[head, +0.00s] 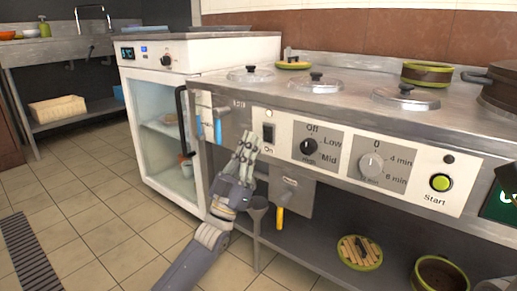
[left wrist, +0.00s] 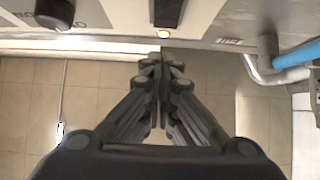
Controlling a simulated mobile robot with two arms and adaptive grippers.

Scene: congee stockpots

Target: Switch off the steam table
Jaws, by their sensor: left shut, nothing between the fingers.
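The steam table (head: 330,111) has a steel front with a white control panel. On the panel, a black rocker switch (head: 268,133) sits at the left above the word "On", with a small round light above it. The switch also shows at the top of the left wrist view (left wrist: 168,12), near a small light (left wrist: 163,35). A black Off/Low/Mid/High knob (head: 308,147) is to its right. My left gripper (head: 247,140) is shut and empty, with its fingertips just left of the switch in the head view; I cannot tell whether they touch the panel. My right gripper is out of view.
A timer knob (head: 371,166) and a green start button (head: 440,182) are further right. Glass lids (head: 316,83) cover the wells on top. Blue-handled taps (head: 217,130) and a yellow-handled valve (head: 280,216) stick out nearby. A glass-door cabinet (head: 160,110) stands at left; tiled floor is open.

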